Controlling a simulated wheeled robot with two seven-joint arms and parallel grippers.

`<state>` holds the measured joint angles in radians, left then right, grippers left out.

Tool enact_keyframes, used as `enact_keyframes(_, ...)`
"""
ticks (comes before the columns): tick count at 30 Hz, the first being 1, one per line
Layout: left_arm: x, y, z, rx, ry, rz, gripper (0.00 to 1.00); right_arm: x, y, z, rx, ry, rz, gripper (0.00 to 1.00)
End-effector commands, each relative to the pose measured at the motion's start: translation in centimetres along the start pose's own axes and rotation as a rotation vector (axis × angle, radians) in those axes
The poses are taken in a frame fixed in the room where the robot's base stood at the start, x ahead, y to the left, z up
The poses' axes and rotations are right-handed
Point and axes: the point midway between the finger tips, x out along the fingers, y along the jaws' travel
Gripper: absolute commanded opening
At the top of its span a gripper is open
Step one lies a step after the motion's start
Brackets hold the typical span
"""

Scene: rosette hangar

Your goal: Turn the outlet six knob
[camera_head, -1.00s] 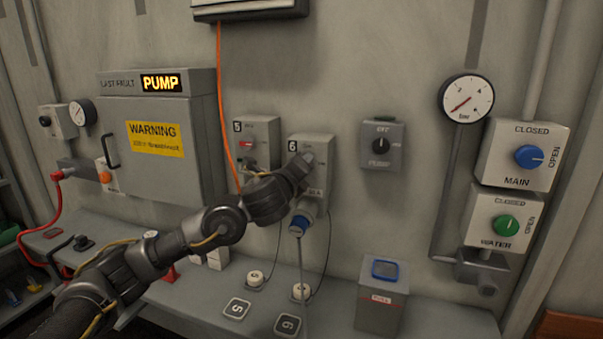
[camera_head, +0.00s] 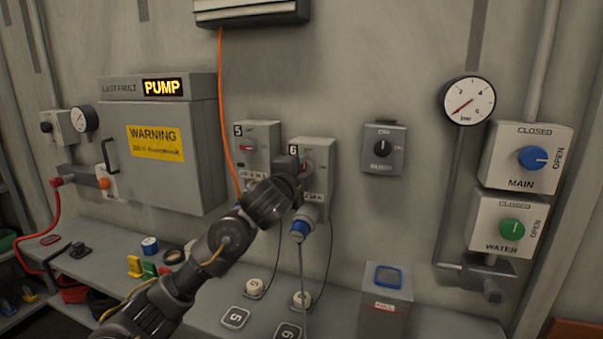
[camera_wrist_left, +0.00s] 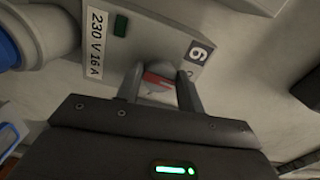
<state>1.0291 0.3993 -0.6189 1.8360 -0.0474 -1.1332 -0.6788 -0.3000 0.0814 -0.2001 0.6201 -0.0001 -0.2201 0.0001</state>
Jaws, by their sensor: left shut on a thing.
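Outlet six (camera_head: 318,152) is a grey wall box with a "6" label, and it also shows in the left wrist view (camera_wrist_left: 190,25). Its knob (camera_wrist_left: 158,82), with a red and white face around it, lies between the fingers of my left gripper (camera_wrist_left: 160,90). The gripper is shut on the knob. In the head view my left gripper (camera_head: 303,168) reaches the box from the lower left and hides part of its front. A blue-collared plug (camera_head: 300,228) sits under the outlet with a grey cable hanging down. My right gripper is not in view.
Outlet five (camera_head: 257,145) is just left, with an orange cable (camera_head: 227,110) beside it. A grey bin (camera_head: 384,300) stands on the shelf below.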

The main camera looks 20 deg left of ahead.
Motion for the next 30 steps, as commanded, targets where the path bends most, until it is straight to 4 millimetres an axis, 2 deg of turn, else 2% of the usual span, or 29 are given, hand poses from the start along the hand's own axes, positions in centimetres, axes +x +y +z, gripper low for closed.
enact_keyframes(9, 0.01, 0.08, 0.01, -0.077, -0.001, 0.001, 0.15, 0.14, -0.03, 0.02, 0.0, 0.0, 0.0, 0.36)
enact_keyframes(22, 0.01, 0.07, -0.02, -0.086, 0.0, 0.001, 0.15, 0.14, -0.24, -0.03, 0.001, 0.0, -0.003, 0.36)
enact_keyframes(23, 0.01, 0.07, -0.02, -0.086, 0.0, 0.001, 0.39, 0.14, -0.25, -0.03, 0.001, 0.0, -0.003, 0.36)
enact_keyframes(27, 0.0, 0.06, -0.03, -0.085, 0.0, 0.0, 0.57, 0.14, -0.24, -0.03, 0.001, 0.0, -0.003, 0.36)
enact_keyframes(30, 0.0, 0.05, -0.03, -0.085, 0.0, 0.0, 0.59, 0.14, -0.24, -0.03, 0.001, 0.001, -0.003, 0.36)
